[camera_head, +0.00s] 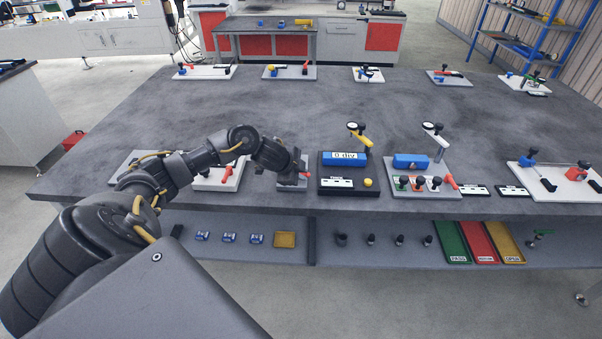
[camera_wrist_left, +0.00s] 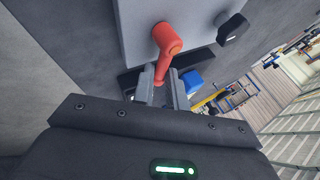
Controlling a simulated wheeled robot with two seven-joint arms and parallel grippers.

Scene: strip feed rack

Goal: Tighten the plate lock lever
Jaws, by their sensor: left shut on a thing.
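A red lever (camera_wrist_left: 167,42) stands on a light grey plate (camera_wrist_left: 137,22) in the left wrist view. Its round hub is on the plate and its handle runs down between my fingers. My left gripper (camera_wrist_left: 160,88) is shut on this handle. In the head view my left gripper (camera_head: 291,178) is over a small grey plate near the table's front edge, and a bit of red shows at its right side. The gripper hides most of the lever there. My right gripper is in neither view.
A black station with a blue "0 div" display (camera_head: 344,158) stands just right of the gripper. A white plate with another red lever (camera_head: 226,172) lies to the left, under my arm. The middle of the table (camera_head: 270,110) is clear.

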